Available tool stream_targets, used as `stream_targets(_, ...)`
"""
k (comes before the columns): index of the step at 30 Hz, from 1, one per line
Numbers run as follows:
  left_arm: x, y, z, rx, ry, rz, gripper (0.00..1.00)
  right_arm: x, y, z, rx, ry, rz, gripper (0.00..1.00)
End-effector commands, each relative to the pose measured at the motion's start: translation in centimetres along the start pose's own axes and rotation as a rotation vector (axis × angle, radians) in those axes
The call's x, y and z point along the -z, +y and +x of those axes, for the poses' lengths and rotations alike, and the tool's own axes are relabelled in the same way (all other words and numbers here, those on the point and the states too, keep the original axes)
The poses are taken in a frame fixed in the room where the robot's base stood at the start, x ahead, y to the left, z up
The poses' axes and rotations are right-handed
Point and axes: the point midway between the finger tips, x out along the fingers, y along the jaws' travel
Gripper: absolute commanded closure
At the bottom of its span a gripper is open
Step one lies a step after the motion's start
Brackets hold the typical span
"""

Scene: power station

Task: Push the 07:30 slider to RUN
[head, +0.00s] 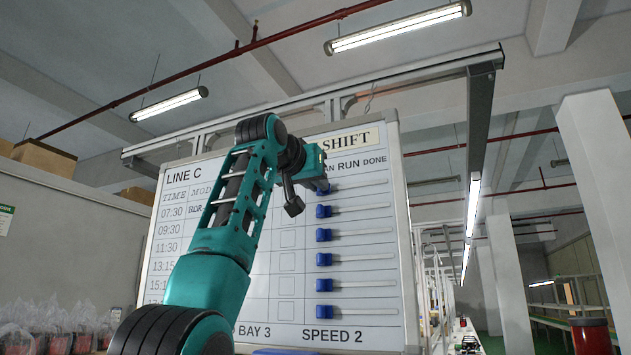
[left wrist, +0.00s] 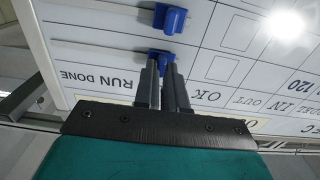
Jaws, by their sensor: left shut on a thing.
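The whiteboard (head: 285,260) headed LINE C and SHIFT has a column of blue sliders on slim tracks. The 07:30 slider (head: 322,191) is at the left end of its track, left of the RUN heading (head: 348,166), and is partly hidden by my left gripper (head: 318,180). In the left wrist view, the board appears upside down. The 07:30 slider (left wrist: 160,53) shows at the tips of my left gripper (left wrist: 160,64), which is shut on it. The RUN heading (left wrist: 128,84) is left of the fingers there. My right gripper is not in view.
The 09:30 slider (head: 323,211) is just below, also at the left of its track; it shows in the left wrist view (left wrist: 173,20). Several more blue sliders sit lower. A grey metal frame (head: 480,110) stands around the board. The space right of the fingers along the track is clear.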

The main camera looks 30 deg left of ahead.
Motion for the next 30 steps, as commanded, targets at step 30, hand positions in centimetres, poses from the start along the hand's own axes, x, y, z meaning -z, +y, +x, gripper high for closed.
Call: stream_targets(30, 0.0, 3.6, 0.0, -0.005, 0.001, 0.002, 1.00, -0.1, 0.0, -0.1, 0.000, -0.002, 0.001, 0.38)
